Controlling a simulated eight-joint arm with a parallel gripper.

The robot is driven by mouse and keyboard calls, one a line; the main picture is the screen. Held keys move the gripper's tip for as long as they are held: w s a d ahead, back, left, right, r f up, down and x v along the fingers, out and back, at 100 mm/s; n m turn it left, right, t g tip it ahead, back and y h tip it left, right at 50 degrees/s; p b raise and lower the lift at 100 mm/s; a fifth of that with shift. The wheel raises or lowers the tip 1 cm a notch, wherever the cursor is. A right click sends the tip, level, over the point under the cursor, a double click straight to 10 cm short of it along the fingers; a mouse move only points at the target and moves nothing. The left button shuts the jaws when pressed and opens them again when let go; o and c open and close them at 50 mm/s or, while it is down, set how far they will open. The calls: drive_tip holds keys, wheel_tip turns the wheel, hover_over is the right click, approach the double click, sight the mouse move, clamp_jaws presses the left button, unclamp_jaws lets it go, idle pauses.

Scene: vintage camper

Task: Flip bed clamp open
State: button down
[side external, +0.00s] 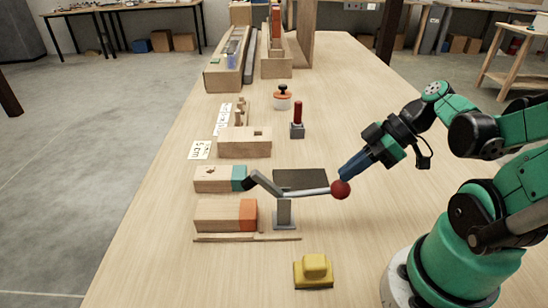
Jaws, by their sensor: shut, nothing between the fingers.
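The clamp shows in the side external view. Its grey metal post (284,212) stands on a small base on the table. Its lever arm (298,191) lies nearly level and ends at the right in a red ball knob (341,190). At the left a dark bent arm with a black tip (250,181) reaches toward the teal-ended wooden block (212,179); I cannot tell whether it touches. My gripper (347,176) has blue fingers, is shut and empty, and comes down from the upper right. Its fingertips are at the top of the red knob, touching it or very close.
An orange-ended block (222,214) and thin sticks (247,238) lie left of the post. A yellow block (314,270) is in front. A dark plate (300,179), a red-handled piece (297,120) and an orange-and-white knobbed pot (283,97) stand behind. The table (385,110) is clear at back right.

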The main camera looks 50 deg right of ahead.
drive_tip(key=shift+s+d+f, duration=0.1)
drive_tip(key=shift+s+f, duration=0.1)
drive_tip(key=shift+f, duration=0.35)
idle(0.4)
drive_tip(key=shift+w+v, duration=0.1)
drive_tip(key=shift+v, duration=1.35)
drive_tip(key=shift+w+v, duration=0.15)
drive_tip(key=shift+v, duration=1.3)
drive_tip(key=shift+r, duration=0.15)
drive_tip(key=w+a+m+t+h, duration=0.1)
drive_tip(key=w+a+m+h, duration=0.5)
drive_tip(key=w, duration=0.3)
drive_tip(key=shift+w+a+m, duration=0.25)
drive_tip(key=shift+a+m, duration=0.45)
drive_tip(key=shift+a, duration=0.2)
drive_tip(key=shift+r, duration=0.1)
